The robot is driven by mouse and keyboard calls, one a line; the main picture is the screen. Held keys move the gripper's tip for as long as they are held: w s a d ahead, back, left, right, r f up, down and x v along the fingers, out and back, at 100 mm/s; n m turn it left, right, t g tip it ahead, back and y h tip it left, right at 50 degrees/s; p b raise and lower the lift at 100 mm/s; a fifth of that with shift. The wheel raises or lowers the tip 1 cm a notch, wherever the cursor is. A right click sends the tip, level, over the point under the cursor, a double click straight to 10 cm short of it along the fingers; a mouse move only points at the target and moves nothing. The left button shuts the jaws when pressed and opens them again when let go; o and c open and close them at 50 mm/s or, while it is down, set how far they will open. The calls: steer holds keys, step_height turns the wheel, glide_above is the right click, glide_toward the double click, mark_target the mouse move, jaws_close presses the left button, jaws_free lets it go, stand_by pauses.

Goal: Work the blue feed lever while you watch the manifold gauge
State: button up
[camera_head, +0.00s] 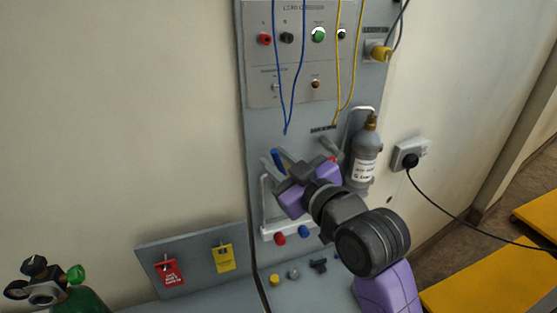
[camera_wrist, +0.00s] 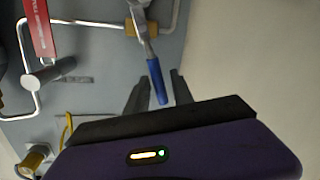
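The blue feed lever (camera_wrist: 156,82) shows in the wrist view as a blue grip on a metal stem, joined to the white piping near a brass fitting (camera_wrist: 141,28). In the head view its blue end (camera_head: 278,160) shows just beyond my gripper (camera_head: 287,170). In the wrist view my gripper (camera_wrist: 158,88) is open. Its two dark fingers stand either side of the blue grip, with visible gaps; I cannot tell whether either touches it. I cannot make out the manifold gauge's face in either view; my arm covers part of the manifold in the head view.
A grey labelled bottle (camera_head: 363,160) stands right of my gripper. Blue cords (camera_head: 284,100) hang above it. Red (camera_head: 279,239) and blue (camera_head: 303,231) knobs sit below.

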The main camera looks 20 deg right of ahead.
stand_by(0.3)
steer(key=b+v, duration=0.2)
steer(key=v, duration=0.5)
steer(key=shift+s, duration=0.35)
stand_by(6.7)
